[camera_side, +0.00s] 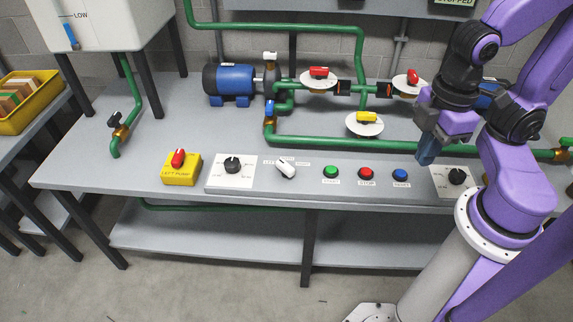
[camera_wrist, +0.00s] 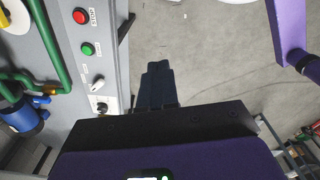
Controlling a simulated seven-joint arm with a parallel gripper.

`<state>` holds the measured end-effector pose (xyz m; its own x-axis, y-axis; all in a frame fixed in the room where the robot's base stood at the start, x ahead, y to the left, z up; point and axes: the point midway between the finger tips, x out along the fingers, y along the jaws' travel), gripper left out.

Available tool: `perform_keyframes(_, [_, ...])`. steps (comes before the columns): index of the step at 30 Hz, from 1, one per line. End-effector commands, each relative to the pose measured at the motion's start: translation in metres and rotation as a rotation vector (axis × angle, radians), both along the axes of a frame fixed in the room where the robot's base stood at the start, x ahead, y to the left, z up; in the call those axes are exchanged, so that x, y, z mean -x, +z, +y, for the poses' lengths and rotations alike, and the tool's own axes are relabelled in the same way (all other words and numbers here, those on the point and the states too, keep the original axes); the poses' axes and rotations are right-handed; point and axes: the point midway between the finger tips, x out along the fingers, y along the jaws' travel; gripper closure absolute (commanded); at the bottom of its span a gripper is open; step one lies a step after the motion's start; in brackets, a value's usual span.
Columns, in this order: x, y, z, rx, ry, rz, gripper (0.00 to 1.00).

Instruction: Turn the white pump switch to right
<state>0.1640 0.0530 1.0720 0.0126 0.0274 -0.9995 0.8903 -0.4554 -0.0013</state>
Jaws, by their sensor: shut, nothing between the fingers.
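The white pump switch (camera_side: 286,170) sits on the sloped front panel between a black dial and the green button. Its handle slants from upper left to lower right, with its upper-left end towards the LEFT label; the RIGHT label is on its other side. The switch also shows small in the wrist view (camera_wrist: 98,82), left of the fingers. My gripper (camera_side: 426,158) is shut and empty, in the air near the right part of the panel, well apart from the switch. Its dark fingers (camera_wrist: 157,72) point over the floor in the wrist view.
Green (camera_side: 331,171), red (camera_side: 366,173) and blue (camera_side: 401,174) buttons line the panel between switch and gripper. A black dial (camera_side: 232,164) and a yellow box with a red switch (camera_side: 179,159) are to the left. Green pipes (camera_side: 345,142) with valves run behind.

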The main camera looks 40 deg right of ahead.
Motion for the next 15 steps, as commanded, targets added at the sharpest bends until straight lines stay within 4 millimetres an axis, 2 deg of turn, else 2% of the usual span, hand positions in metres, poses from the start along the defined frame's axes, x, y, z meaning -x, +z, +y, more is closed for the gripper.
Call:
perform_keyframes(1, [0.000, 0.000, 0.000, 0.000, 0.000, 0.000, 0.90])
perform_keyframes(5, [-0.008, 0.001, 0.006, 0.002, 0.008, 0.000, 0.48])
perform_keyframes(6, [-0.014, 0.001, 0.010, 0.003, 0.018, 0.000, 0.35])
perform_keyframes(9, [-0.040, 0.002, 0.026, 0.009, 0.055, 0.000, 0.04])
perform_keyframes(11, [-0.061, 0.001, 0.037, 0.012, 0.085, 0.000, 0.04])
perform_keyframes(15, [-0.119, -0.006, 0.058, 0.019, 0.164, 0.001, 0.04])
